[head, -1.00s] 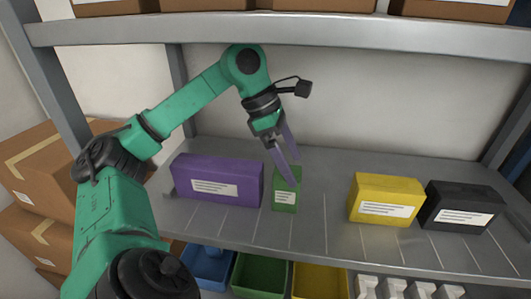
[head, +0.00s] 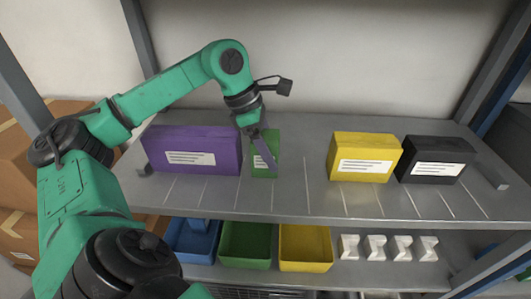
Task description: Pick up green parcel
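The green parcel (head: 262,173) stands upright on the grey shelf (head: 320,200), between a purple box and a yellow box. A white label on its front is partly covered by my gripper. My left gripper (head: 269,163) reaches down from above at the parcel, its purple-grey fingers overlapping the parcel's upper part in the head view. The fingers line up in this view, so I cannot tell their gap or whether they touch the parcel. The parcel still rests on the shelf. My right gripper is not in view.
The purple box (head: 190,150) is close on the parcel's left. The yellow box (head: 364,158) and black box (head: 435,160) stand to the right, with bare shelf between. Below are blue (head: 190,252), green (head: 245,257) and yellow (head: 305,262) bins. Cardboard boxes (head: 60,115) are at left.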

